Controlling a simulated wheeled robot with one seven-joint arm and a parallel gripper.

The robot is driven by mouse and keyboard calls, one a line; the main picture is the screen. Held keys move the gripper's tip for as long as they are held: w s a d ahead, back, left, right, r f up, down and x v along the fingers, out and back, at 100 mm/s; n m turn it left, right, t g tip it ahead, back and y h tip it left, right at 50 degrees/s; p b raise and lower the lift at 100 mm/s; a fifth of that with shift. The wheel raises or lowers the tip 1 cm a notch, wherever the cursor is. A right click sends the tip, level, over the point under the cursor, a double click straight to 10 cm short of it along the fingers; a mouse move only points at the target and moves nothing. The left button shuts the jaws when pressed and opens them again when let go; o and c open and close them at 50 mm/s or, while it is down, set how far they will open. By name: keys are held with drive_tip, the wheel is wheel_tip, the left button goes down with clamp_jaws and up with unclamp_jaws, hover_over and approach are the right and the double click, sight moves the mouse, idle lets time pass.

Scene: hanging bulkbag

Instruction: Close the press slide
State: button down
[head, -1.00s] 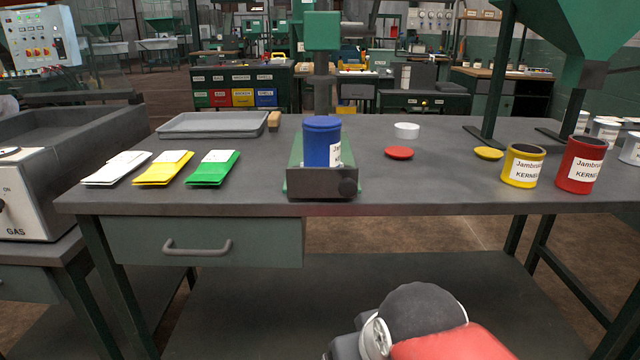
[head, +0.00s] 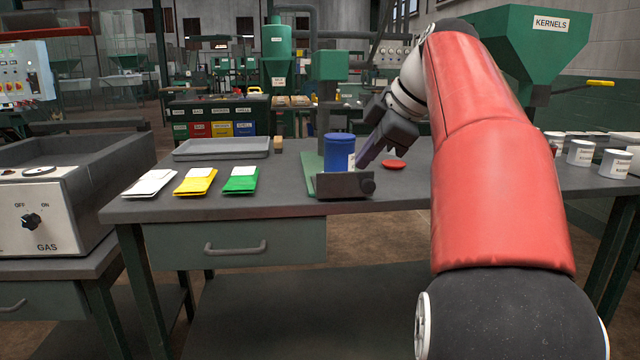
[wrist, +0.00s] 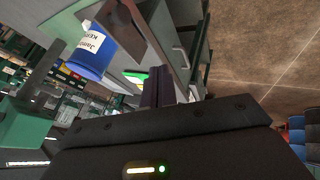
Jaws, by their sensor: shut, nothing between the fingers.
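The press slide has a dark grey front plate (head: 338,186) with a round black knob (head: 368,186) on its right side. It sits at the front of the green press base on the table. A blue lidded can (head: 338,150) stands upright just behind the plate. My gripper (head: 361,163) is shut and empty, pointing down-left, close to the right of the can and above the knob; I cannot tell whether it touches. In the wrist view, my fingers (wrist: 161,86) appear below the dark plate (wrist: 120,25), with the blue can (wrist: 88,52) to their left.
The green press head (head: 331,66) stands above and behind the can. White, yellow (head: 195,182) and green packets lie to the left, before a grey tray (head: 222,149). A red lid (head: 393,164) lies right of the press. My red arm hides much of the table's right side.

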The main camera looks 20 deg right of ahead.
sight(338, 182)
drive_tip(key=w+f, duration=0.2)
drive_tip(key=w+a+f, duration=0.1)
drive_tip(key=w+f, duration=0.4)
drive_tip(key=w, duration=0.1)
drive_tip(key=shift+w+a+f, duration=0.15)
drive_tip(key=shift+w+f, duration=0.05)
drive_tip(key=shift+f, duration=0.15)
drive_tip(key=shift+w, duration=0.55)
